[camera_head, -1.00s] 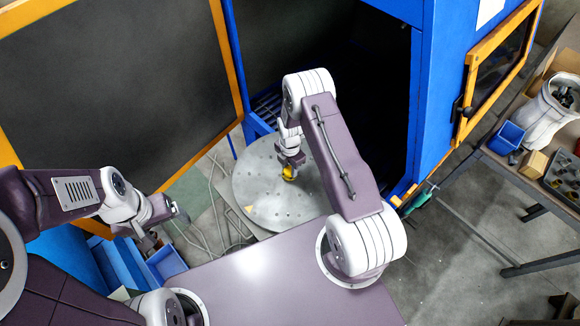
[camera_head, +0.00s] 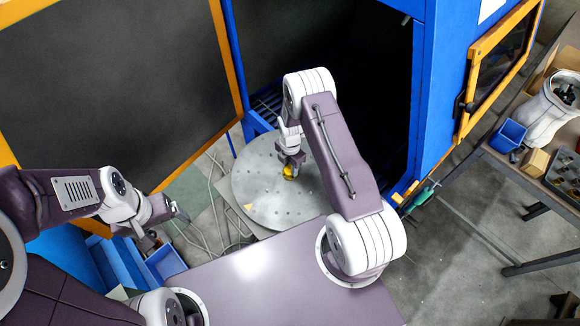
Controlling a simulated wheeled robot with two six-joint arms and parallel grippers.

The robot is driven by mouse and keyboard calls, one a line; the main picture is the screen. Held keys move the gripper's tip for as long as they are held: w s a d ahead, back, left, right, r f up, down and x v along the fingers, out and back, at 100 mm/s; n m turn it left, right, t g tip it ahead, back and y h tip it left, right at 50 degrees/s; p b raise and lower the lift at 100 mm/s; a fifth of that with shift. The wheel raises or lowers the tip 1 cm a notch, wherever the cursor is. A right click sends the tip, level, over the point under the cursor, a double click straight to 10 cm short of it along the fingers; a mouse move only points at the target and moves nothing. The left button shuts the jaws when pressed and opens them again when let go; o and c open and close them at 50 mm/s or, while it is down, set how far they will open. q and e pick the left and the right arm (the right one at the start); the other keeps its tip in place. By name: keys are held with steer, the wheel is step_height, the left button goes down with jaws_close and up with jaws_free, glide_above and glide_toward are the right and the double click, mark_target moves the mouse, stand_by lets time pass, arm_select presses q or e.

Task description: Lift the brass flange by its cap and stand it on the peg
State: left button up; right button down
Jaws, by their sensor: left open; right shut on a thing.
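The brass flange (camera_head: 289,173) is a small yellow piece over the round grey plate. My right gripper (camera_head: 290,164) is shut on it from above, and the fingers hide its top. I cannot tell whether the flange touches the plate or hangs just above it. The round plate (camera_head: 270,205) is dotted with small holes or studs; I cannot make out the peg among them. A small tan wedge-like piece (camera_head: 249,208) lies at the plate's left side. My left gripper (camera_head: 166,228) is open and empty, off to the left of the plate.
The blue cabinet (camera_head: 424,100) stands open behind the plate, its dark door (camera_head: 120,90) swung out at left. A blue bin (camera_head: 166,262) is below my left gripper. A workbench with a small blue bin (camera_head: 508,136) stands at right.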

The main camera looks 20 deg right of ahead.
steer(key=shift+f, duration=0.1)
steer(key=c, duration=0.8)
jaws_free()
steer(key=shift+c, duration=0.2)
steer(key=shift+o, duration=0.4)
steer(key=shift+o, duration=0.8)
step_height(320, 180, up, 12)
steer(key=p, duration=0.8)
